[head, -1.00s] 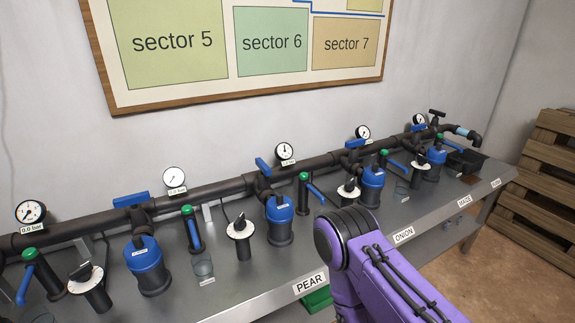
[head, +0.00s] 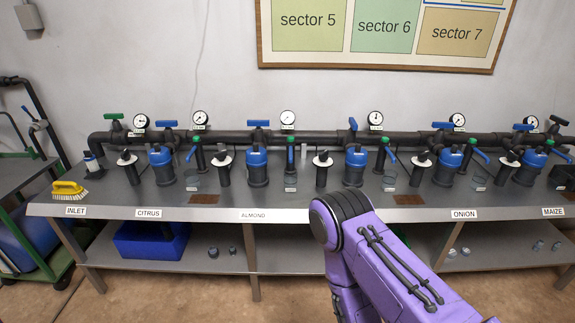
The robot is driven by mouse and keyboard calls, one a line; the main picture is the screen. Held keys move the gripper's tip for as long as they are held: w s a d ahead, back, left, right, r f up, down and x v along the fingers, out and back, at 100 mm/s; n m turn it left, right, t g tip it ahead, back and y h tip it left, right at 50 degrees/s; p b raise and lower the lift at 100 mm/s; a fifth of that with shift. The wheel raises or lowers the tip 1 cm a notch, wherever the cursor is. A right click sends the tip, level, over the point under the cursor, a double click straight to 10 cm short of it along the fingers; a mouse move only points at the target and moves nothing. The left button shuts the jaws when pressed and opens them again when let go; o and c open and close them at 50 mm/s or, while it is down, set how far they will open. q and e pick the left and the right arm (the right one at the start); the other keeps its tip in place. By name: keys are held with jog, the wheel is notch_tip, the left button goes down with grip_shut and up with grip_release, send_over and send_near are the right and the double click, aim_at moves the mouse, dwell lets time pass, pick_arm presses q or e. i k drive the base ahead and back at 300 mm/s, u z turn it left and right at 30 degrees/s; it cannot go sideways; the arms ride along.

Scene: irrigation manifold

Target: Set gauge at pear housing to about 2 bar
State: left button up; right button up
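The pear housing (head: 355,168) is a blue-capped dark canister on the steel bench in the head view, between the almond and onion stations. Its own label is hidden behind my purple right arm. A round white gauge (head: 376,118) stands on the pipe just right of the blue lever (head: 353,125) above this housing. Its needle and value tag are too small to read surely. A black knob with a white dial (head: 322,160) stands left of the housing. A green-topped post with a blue handle (head: 385,150) stands to its right. Neither gripper is in view.
The bench (head: 330,202) carries similar stations, labelled citrus, almond, onion and maize. A yellow brush (head: 68,188) lies at its left end. A blue bin (head: 152,240) sits on the lower shelf. A cart (head: 25,200) stands at the far left.

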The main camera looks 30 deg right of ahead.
aim_at(322, 157)
jog(key=u, duration=0.35)
jog(key=i, duration=1.35)
jog(key=z, duration=0.8)
